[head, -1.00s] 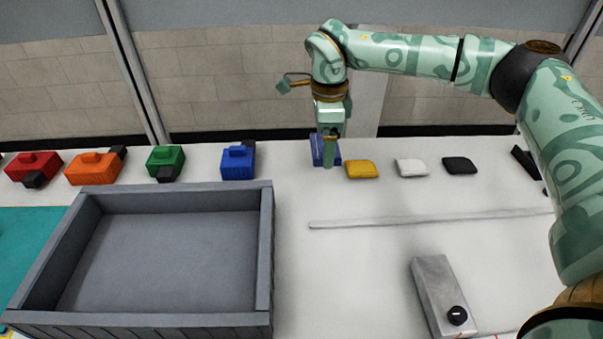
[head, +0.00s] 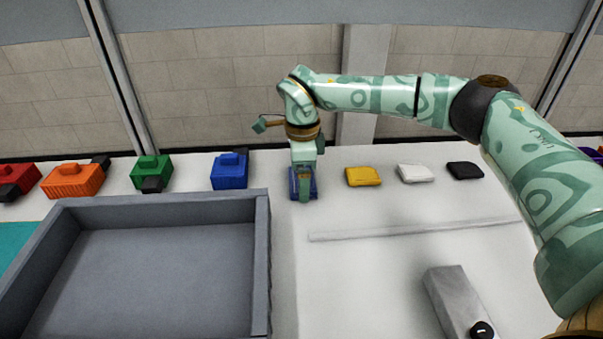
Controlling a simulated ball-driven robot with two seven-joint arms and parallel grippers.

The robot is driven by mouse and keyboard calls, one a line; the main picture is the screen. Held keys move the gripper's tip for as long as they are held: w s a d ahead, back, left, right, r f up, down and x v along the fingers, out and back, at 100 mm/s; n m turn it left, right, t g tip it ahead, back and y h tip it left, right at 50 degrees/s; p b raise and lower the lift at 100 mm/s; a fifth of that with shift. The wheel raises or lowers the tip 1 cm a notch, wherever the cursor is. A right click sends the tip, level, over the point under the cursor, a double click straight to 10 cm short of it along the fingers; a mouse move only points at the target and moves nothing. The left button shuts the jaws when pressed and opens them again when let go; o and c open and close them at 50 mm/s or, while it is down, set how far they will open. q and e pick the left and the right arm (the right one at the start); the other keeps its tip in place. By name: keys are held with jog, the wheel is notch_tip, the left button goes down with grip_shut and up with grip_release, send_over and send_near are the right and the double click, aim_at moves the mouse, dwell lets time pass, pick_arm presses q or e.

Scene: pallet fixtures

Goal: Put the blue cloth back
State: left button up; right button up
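The blue cloth (head: 294,184) is a small dark-blue piece at the far middle of the white table in the head view, left of the yellow cloth (head: 363,176). My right gripper (head: 304,194) reaches down over it from the right-hand arm. It appears shut on the cloth, with blue showing on both sides of the fingers. The fingers hide the cloth's middle, and I cannot tell whether the cloth touches the table. My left gripper is not in view.
White (head: 416,173) and black (head: 465,170) cloths continue the row to the right. Red, orange, green and blue (head: 230,171) blocks stand to the left. A grey tray (head: 262,260) fills the front left. A pale strip (head: 420,230) and a grey box (head: 458,300) lie front right.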

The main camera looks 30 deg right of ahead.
jog(key=shift+o, duration=0.4)
jog(key=shift+r, duration=0.35)
pick_arm(q)
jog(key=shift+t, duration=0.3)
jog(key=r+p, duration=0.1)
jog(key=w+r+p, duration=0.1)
jog(key=p, duration=0.1)
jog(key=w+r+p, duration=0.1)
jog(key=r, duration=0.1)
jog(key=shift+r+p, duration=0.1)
jog(key=shift+p, duration=0.25)
pick_arm(e)
notch_tip(320, 180, up, 12)
jog(key=shift+f, duration=0.2)
